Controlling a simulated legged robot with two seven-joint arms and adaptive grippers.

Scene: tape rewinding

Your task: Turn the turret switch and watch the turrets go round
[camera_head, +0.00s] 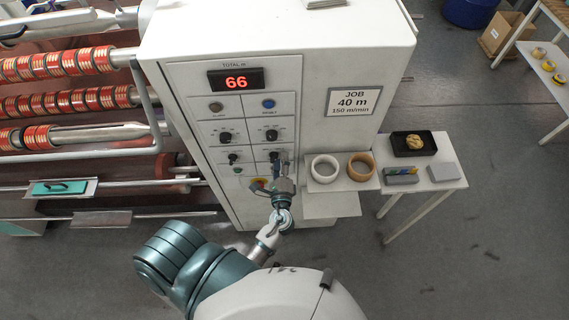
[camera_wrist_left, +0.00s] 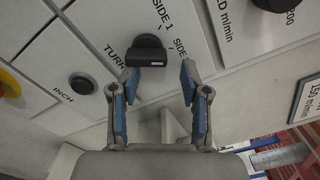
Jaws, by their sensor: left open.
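The turret switch is a black knob (camera_wrist_left: 147,52) on the white panel in the left wrist view. Labels beside it read SIDE 1 and SIDE, with a partly hidden TURR label. My left gripper (camera_wrist_left: 160,82) is open, its two blue-padded fingers spread below the knob, with a gap between them; whether they touch it I cannot tell. In the head view, my left gripper (camera_head: 284,168) is in front of the panel's lower right part and hides some of it. The turrets carry red-and-gold rolls (camera_head: 60,65) on bars at the left. My right gripper is not in view.
The display (camera_head: 236,80) reads 66. An INCH button (camera_wrist_left: 82,83) and a yellow-ringed button (camera_wrist_left: 8,85) sit near the knob. Open floor lies lower right.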

